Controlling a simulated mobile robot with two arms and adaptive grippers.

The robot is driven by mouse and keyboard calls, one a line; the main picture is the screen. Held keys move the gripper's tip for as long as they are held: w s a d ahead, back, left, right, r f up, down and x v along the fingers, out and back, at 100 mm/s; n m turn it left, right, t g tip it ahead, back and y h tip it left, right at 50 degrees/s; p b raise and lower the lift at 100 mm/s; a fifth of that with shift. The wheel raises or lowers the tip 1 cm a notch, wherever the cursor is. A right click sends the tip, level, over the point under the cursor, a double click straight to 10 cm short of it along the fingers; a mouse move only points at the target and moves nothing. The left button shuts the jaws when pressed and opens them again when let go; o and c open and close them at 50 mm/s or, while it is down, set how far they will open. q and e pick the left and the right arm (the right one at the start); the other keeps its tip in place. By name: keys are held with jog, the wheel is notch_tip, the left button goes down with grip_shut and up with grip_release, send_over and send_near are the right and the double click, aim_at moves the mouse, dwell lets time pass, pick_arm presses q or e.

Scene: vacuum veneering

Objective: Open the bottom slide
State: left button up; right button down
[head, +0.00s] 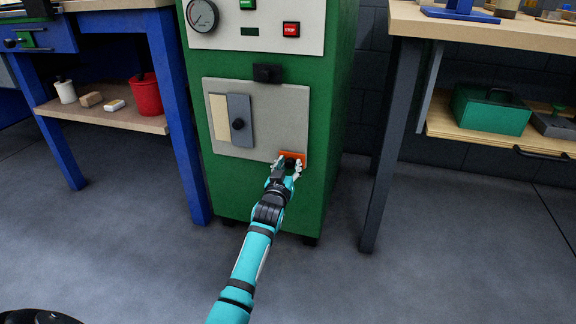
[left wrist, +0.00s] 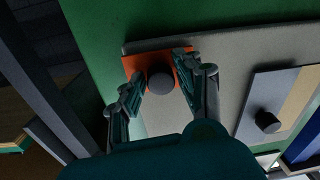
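A green cabinet (head: 325,120) carries a light grey panel (head: 285,105) on its front. An orange plate (head: 296,155) sits at the panel's lower right corner. In the left wrist view this orange plate (left wrist: 143,64) bears a round dark knob (left wrist: 161,83). My right gripper is not in view.
A black knob block (head: 267,73) is at the panel's top edge, below a gauge (head: 202,15) and buttons. A blue bench (head: 172,95) stands left, a grey-legged bench (head: 393,140) right. The floor before the cabinet is clear.

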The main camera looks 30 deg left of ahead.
pick_arm(q)
jog(key=shift+o, duration=1.2)
jog(key=shift+s, duration=0.1)
jog(key=v, duration=1.1)
jog(key=shift+s, duration=0.4)
jog(key=shift+d+r, duration=0.1)
jog(key=shift+d, duration=0.05)
